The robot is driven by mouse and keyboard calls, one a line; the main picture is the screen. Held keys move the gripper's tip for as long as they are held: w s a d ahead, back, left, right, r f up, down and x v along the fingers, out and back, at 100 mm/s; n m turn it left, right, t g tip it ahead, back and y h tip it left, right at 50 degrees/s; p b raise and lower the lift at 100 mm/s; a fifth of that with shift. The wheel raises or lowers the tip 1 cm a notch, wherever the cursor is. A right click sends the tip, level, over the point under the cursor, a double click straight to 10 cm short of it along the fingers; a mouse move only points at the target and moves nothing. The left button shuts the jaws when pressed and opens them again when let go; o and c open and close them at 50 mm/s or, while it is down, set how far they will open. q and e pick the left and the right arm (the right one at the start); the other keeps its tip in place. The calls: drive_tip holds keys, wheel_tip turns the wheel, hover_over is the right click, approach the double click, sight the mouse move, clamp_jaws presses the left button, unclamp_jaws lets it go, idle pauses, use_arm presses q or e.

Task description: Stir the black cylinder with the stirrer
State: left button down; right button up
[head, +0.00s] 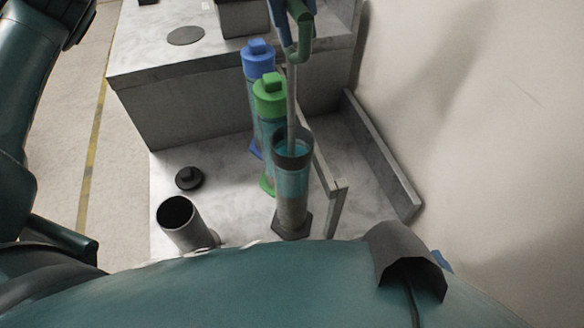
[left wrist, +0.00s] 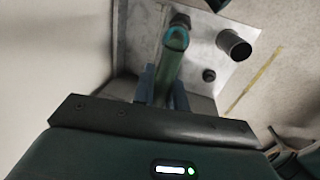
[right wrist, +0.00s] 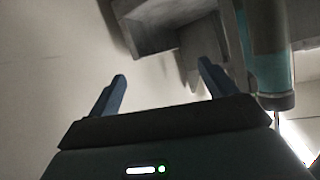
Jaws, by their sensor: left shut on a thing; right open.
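The black cylinder (head: 291,185) is a clear tube with a dark rim and a black base, with teal liquid inside. It stands upright on the grey surface. My left gripper (head: 290,14) is above it, its blue fingers shut on the green handle of the stirrer (head: 304,42). The stirrer's thin rod runs down through the open top into the liquid; its lower end is hidden. The green handle also shows between the fingers in the left wrist view (left wrist: 171,72). My right gripper (right wrist: 163,88) is open and empty beside a pale wall.
A green-capped cylinder (head: 269,98) and a blue-capped cylinder (head: 258,60) stand close behind the black one. A black lid (head: 189,178) and an open dark cup (head: 180,222) are to the left. A low rail (head: 325,165) runs close on the right.

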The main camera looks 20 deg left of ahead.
sight(293, 51)
use_arm(q)
wheel_tip(293, 51, down, 4)
drive_tip(key=b, duration=0.2)
drive_tip(key=shift+b, duration=0.35)
drive_tip(key=shift+f, duration=0.2)
drive_tip(key=shift+r, duration=0.1)
use_arm(e)
drive_tip(key=shift+s+d+r+t, duration=0.45)
drive_tip(key=shift+d+t, duration=0.25)
